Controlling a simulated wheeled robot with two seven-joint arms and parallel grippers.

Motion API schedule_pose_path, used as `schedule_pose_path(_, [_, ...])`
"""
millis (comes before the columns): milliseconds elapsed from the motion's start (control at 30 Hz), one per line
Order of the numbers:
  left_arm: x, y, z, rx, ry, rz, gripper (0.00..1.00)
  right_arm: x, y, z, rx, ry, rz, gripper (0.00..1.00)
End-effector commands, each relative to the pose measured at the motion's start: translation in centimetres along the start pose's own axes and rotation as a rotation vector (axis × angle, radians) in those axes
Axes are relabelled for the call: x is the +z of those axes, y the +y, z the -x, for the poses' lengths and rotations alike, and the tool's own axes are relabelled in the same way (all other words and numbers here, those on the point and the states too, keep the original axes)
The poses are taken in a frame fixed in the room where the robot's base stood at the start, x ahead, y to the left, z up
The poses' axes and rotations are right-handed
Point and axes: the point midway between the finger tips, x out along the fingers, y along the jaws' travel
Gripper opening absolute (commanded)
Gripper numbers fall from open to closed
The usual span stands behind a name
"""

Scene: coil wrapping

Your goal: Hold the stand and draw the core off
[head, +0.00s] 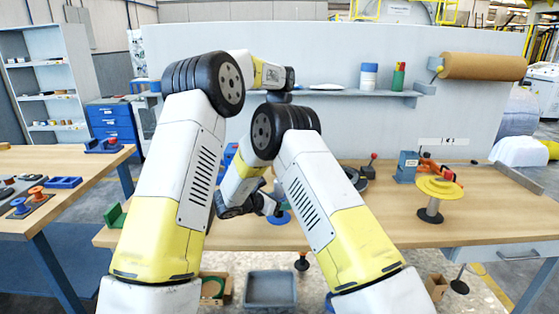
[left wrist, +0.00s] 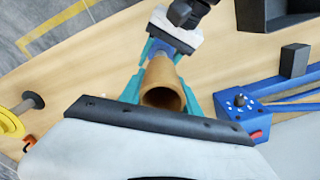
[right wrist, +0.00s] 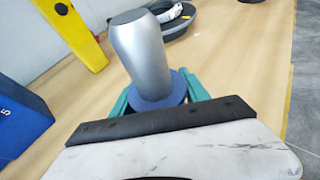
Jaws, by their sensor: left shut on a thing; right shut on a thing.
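The core is a brown tube (left wrist: 161,84), seen end-on in the left wrist view with its open bore toward the camera. My left gripper (left wrist: 163,93) is shut on it, teal fingers on both sides. The stand has a silver post (right wrist: 140,52) with a rounded top and a blue round base (right wrist: 158,102). My right gripper (right wrist: 158,96) is shut on the stand at its blue base. No core is around the post in the right wrist view.
A yellow spool (head: 439,187) on a post stands at the bench's right. A blue tool with a red part (left wrist: 244,106) lies near the core in the left wrist view. A yellow upright (right wrist: 75,32) and a blue block (right wrist: 20,115) are left of the stand. Bare wood (head: 350,230) shows in front.

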Motion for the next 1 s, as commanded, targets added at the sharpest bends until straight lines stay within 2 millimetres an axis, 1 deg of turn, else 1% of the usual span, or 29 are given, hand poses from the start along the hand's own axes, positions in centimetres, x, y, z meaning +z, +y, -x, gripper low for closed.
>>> schedule_pose_path(100, [0.0, 0.0, 0.0, 0.0, 0.0, 0.0, 0.0, -0.1, 0.0, 0.0, -0.001, 0.001, 0.001, 0.03])
schedule_pose_path(133, [0.0, 0.0, 0.0, 0.0, 0.0, 0.0, 0.0, -0.1, 0.0, 0.0, -0.001, 0.001, 0.001, 0.57])
schedule_pose_path(233, [0.0, 0.0, 0.0, 0.0, 0.0, 0.0, 0.0, -0.1, 0.0, 0.0, -0.001, 0.001, 0.001, 0.77])
schedule_pose_path(267, [0.0, 0.0, 0.0, 0.0, 0.0, 0.0, 0.0, 0.0, 0.0, 0.0, 0.0, 0.001, 0.001, 0.79])
schedule_pose_path(533, [0.0, 0.0, 0.0, 0.0, 0.0, 0.0, 0.0, 0.0, 0.0, 0.0, 0.0, 0.0, 0.0, 0.79])
schedule_pose_path(633, [0.0, 0.0, 0.0, 0.0, 0.0, 0.0, 0.0, 0.6, 0.0, 0.2, 0.001, 0.0, -0.002, 0.79])
schedule_pose_path(767, [0.0, 0.0, 0.0, 0.0, 0.0, 0.0, 0.0, 2.4, 0.0, 0.9, 0.001, -0.001, -0.003, 0.79])
schedule_pose_path(1000, [0.0, 0.0, 0.0, 0.0, 0.0, 0.0, 0.0, 6.7, 0.0, 2.7, 0.001, 0.0, -0.004, 0.79])
